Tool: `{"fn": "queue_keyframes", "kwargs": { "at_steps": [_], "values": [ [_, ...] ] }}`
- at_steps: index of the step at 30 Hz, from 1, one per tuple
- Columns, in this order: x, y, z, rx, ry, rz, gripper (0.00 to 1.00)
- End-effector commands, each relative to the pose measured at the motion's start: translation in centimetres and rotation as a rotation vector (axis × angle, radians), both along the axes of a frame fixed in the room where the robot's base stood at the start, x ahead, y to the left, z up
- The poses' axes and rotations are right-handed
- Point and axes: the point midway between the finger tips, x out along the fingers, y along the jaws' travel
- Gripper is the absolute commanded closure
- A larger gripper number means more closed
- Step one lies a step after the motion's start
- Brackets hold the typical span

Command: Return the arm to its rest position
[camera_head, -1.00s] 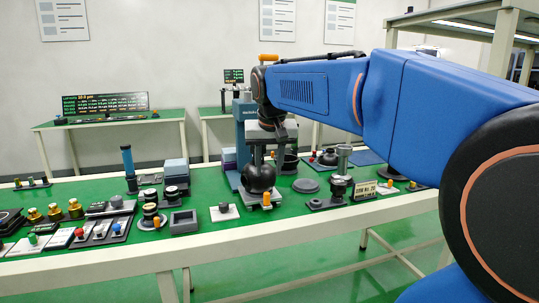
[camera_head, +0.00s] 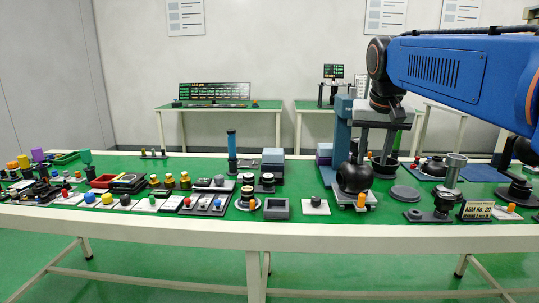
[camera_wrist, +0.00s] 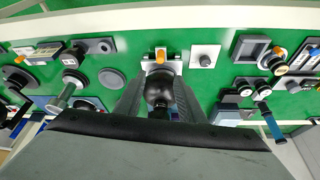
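My blue arm (camera_head: 435,68) reaches in from the right, and my gripper (camera_head: 374,158) hangs pointing down over the green bench. A black ball-shaped unit (camera_head: 354,177) sits on a light grey base with an orange knob (camera_head: 361,201), just below and in front of the fingers in the head view. In the wrist view my gripper (camera_wrist: 160,98) has its fingers spread, with the ball (camera_wrist: 159,88) between them and gaps visible on both sides. The fingertips' exact height against the ball is hard to tell.
A blue-grey column (camera_head: 342,140) stands close beside the gripper. A cylinder on a stand (camera_head: 452,172), a dark disc (camera_head: 405,193) and a name plate (camera_head: 478,210) lie to the right. A grey square tray (camera_head: 275,208), a white plate (camera_head: 315,206) and many small parts crowd the left.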

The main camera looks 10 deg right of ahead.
Motion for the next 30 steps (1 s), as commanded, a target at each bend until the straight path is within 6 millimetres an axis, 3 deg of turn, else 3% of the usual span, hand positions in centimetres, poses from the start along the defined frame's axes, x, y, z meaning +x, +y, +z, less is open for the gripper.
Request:
{"fn": "queue_keyframes", "kwargs": {
  "at_steps": [5, 8, 15, 24, 30],
  "values": [
    [-1.8, 1.5, -1.8, 0.0, -0.001, 0.044, 0.64],
    [-4.1, 3.3, -4.4, 0.0, -0.002, 0.104, 0.64],
    [-10.9, 7.6, -12.6, -0.001, -0.008, 0.271, 0.64],
    [-18.0, 11.0, -22.2, -0.005, -0.019, 0.438, 0.64],
    [-19.7, 11.6, -24.8, -0.007, -0.022, 0.478, 0.64]
  ]
}}
